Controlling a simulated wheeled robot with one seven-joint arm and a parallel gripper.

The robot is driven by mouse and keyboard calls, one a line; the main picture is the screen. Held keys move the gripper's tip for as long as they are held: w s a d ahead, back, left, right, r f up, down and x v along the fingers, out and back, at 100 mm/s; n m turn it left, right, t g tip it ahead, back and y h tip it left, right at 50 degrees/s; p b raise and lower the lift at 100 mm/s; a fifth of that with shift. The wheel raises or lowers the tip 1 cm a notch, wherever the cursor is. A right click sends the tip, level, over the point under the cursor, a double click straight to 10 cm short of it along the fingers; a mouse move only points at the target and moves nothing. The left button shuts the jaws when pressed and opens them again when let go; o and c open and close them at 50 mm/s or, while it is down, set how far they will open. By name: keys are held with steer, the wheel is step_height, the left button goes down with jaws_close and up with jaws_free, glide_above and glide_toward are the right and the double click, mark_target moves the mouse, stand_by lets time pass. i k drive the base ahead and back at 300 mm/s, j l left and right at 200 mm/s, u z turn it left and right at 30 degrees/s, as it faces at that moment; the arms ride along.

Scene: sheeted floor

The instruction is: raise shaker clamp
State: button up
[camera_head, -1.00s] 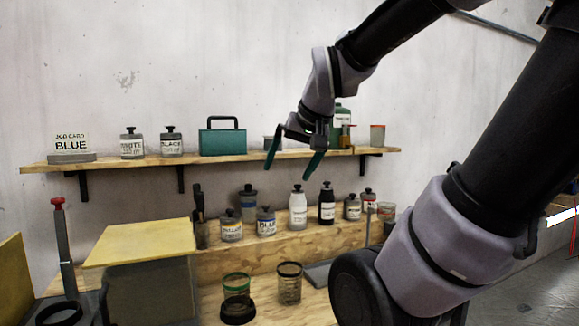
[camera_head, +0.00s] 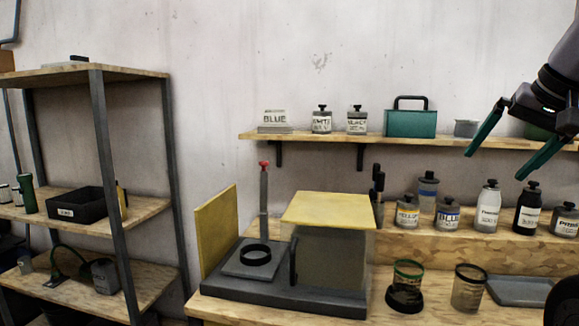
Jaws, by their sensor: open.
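The shaker machine stands on the bench at centre, with a dark base (camera_head: 330,298). At its left, a grey plate carries a black ring (camera_head: 255,255). Behind the ring rises a grey post with a red knob (camera_head: 264,165), which looks like the clamp. A yellow panel (camera_head: 217,230) stands upright at the left, and a yellow-topped box (camera_head: 327,211) sits at the right of the base. My gripper (camera_head: 505,160) is at the upper right, open and empty, in front of the wall shelf and well right of the shaker.
The wall shelf (camera_head: 300,136) holds paint jars, a teal case (camera_head: 410,122) and a small cup. Below are several bottles, two clear cups (camera_head: 468,288) and a grey tray (camera_head: 520,291). A metal-framed rack (camera_head: 105,195) with a black bin (camera_head: 80,204) stands at the left.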

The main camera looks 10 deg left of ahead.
mark_target(263, 172)
steer(key=i+j, duration=0.1)
steer(key=j, duration=0.45)
steer(key=i+j, duration=0.1)
steer(key=j, duration=0.95)
steer(key=i, duration=0.05)
